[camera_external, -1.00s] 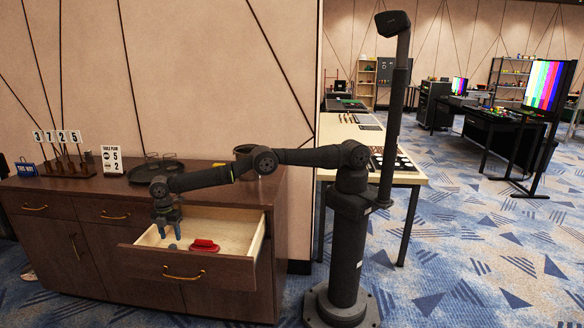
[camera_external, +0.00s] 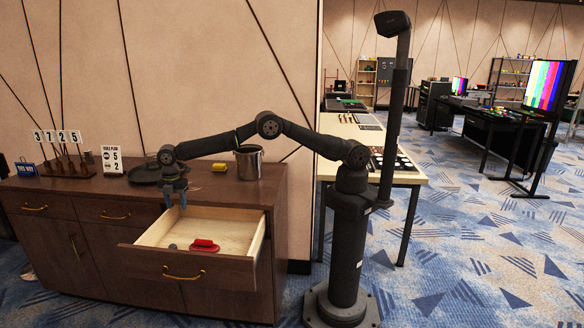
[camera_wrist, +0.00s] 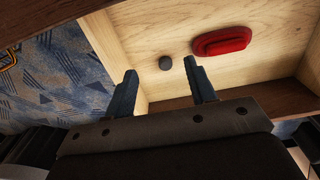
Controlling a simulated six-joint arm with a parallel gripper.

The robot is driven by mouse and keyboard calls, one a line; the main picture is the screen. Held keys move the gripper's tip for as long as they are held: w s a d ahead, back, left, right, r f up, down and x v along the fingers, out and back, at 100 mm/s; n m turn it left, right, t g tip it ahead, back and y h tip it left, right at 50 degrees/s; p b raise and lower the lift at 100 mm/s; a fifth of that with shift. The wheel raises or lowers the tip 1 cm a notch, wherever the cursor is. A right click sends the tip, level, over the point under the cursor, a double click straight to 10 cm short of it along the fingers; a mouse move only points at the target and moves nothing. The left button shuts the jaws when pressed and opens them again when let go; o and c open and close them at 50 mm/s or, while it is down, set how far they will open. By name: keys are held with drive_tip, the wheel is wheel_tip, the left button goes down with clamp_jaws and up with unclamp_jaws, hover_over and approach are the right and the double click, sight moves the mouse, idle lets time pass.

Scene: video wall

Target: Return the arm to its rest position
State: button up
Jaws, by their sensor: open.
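My gripper (camera_external: 176,197) is open and empty, above the back left part of the open drawer (camera_external: 152,251). My arm arches from its column over the dresser, with the gripper pointing down. In the wrist view, the two fingers of the gripper (camera_wrist: 163,88) are spread apart with nothing between them. A red oval object (camera_external: 205,246) lies on the drawer floor, and a small dark grey round object (camera_external: 172,247) lies to its left. The wrist view also shows the red object (camera_wrist: 222,40) and the grey one (camera_wrist: 165,63), both beyond the fingertips.
The dresser top (camera_external: 225,190) holds a metal pot (camera_external: 248,162), a small yellow object (camera_external: 219,167), a dark tray (camera_external: 146,174), number cards on a wooden stand (camera_external: 68,169) and a blue item (camera_external: 25,168).

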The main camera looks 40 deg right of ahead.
drive_tip(key=w+d+r+m, duration=0.5)
drive_tip(key=w+d+r, duration=0.25)
drive_tip(key=d, duration=0.25)
drive_tip(key=w+d+r+m, duration=0.55)
drive_tip(key=d+r, duration=0.25)
drive_tip(key=d, duration=0.2)
drive_tip(key=w+d+r+m, duration=0.1)
drive_tip(key=d+r+m, duration=0.2)
drive_tip(key=d, duration=0.5)
drive_tip(key=d+r+m, duration=0.3)
drive_tip(key=d+m, duration=0.2)
drive_tip(key=d, duration=0.3)
drive_tip(key=w+d+r+m, duration=0.1)
drive_tip(key=d+r+m, duration=0.2)
drive_tip(key=d+m, duration=0.2)
drive_tip(key=d, duration=0.3)
drive_tip(key=shift+w+d+r, duration=0.15)
drive_tip(key=shift+w+r, duration=0.15)
drive_tip(key=shift+w, duration=0.05)
